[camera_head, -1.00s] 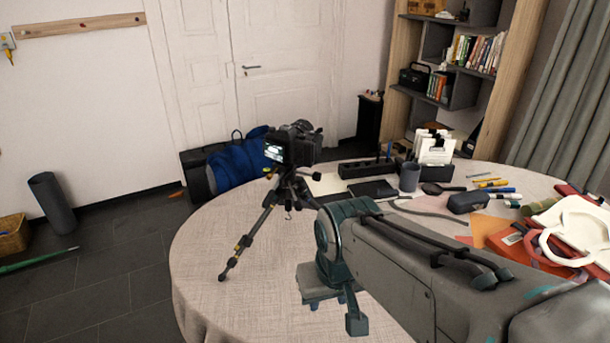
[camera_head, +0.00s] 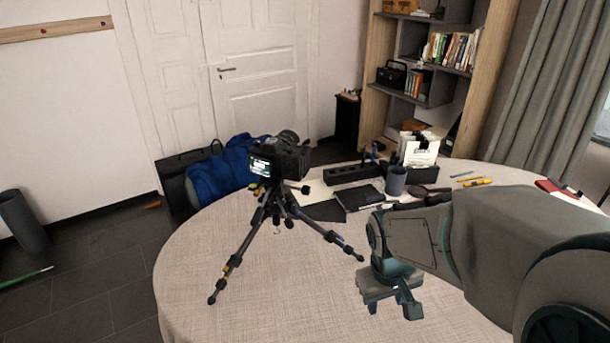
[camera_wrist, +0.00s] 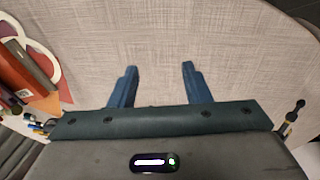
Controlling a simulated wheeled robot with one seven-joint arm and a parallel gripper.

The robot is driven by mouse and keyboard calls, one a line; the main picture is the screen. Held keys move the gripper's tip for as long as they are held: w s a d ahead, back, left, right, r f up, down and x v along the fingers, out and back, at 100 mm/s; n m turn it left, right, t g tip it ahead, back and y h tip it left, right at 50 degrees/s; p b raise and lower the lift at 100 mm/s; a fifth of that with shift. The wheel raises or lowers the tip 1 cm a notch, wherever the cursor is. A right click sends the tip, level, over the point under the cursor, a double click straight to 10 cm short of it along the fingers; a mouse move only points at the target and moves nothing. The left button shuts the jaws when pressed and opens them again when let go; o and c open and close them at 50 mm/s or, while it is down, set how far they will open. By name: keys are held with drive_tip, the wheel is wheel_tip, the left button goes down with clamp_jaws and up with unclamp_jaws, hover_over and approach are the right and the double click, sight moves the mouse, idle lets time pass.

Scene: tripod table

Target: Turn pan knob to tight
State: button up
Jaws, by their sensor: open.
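A black camera (camera_head: 280,160) with a lit screen stands on a small black tripod (camera_head: 276,208) on the round table, in the head view. A dark knob or handle end (camera_head: 304,189) sticks out to the right below the camera; I cannot tell whether it is the pan knob or how tight it is. My gripper (camera_head: 391,298) is right of the tripod and apart from it, pointing down over bare cloth. In the wrist view my gripper (camera_wrist: 158,72) is open and empty. The end of what looks like a tripod leg (camera_wrist: 291,115) shows at the right edge.
The table (camera_head: 215,285) has a pale cloth, with clear room around the tripod's front. A black organizer (camera_head: 350,173), a grey cup (camera_head: 395,181) and a dark notebook (camera_head: 360,197) lie behind. A red item (camera_wrist: 22,75) is at the wrist view's left edge.

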drive_tip(key=w+a+f+n+g+y+p, duration=0.1)
drive_tip(key=w+a+f+n+y+p, duration=0.2)
drive_tip(key=w+f, duration=0.4)
drive_tip(key=n+t+y+p, duration=0.4)
drive_tip(key=t+y, duration=0.3)
drive_tip(key=y, duration=0.3)
approach(294, 205)
drive_tip(key=p+x, duration=0.2)
drive_tip(key=x, duration=0.6)
drive_tip(key=shift+s+a+r, duration=0.1)
drive_tip(key=shift+a, duration=0.05)
clamp_jaws()
